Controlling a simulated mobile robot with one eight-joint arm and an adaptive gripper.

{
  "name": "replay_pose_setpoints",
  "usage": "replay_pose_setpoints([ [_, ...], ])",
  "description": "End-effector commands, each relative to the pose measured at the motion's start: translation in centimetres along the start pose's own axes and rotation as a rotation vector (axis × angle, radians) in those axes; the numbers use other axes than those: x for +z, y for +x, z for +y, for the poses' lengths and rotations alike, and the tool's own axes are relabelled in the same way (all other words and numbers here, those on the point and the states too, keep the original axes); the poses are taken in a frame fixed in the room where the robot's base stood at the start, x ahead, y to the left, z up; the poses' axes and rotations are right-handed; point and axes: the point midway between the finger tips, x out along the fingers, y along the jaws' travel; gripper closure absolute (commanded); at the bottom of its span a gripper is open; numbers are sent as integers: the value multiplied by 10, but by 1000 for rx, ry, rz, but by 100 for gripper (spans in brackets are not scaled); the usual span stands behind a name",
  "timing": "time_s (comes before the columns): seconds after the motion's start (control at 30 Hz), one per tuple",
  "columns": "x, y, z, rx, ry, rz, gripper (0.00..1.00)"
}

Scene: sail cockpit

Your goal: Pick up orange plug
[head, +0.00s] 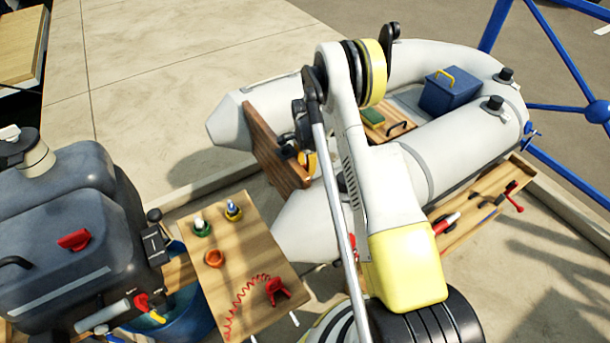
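The orange plug (215,257) is a small, round orange piece with a hollow-looking top. It sits on a wooden board (248,247) at lower left, apart from the other pieces there. My arm rises through the middle of the view and bends over at the top. Dark parts at the end of my arm, probably my gripper (298,152), show left of the white link near the boat's wooden transom. They are well above and right of the plug in the picture. My arm partly hides them, and the fingers cannot be made out.
A grey outboard motor (75,225) stands left. An inflatable boat (455,135) and a tool tray (470,235) lie right.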

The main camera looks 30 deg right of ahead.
Motion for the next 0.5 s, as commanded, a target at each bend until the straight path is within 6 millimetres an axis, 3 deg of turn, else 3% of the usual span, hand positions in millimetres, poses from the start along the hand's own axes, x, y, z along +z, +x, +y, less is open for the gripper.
replay_pose_setpoints([
  [0.03, 0, 0, 0, 0, 0, 0, 81],
  [0.1, 0, 0, 0, 0, 0, 0, 100],
  [0.5, 0, -1, 0, 0, 0, 0, 100],
])
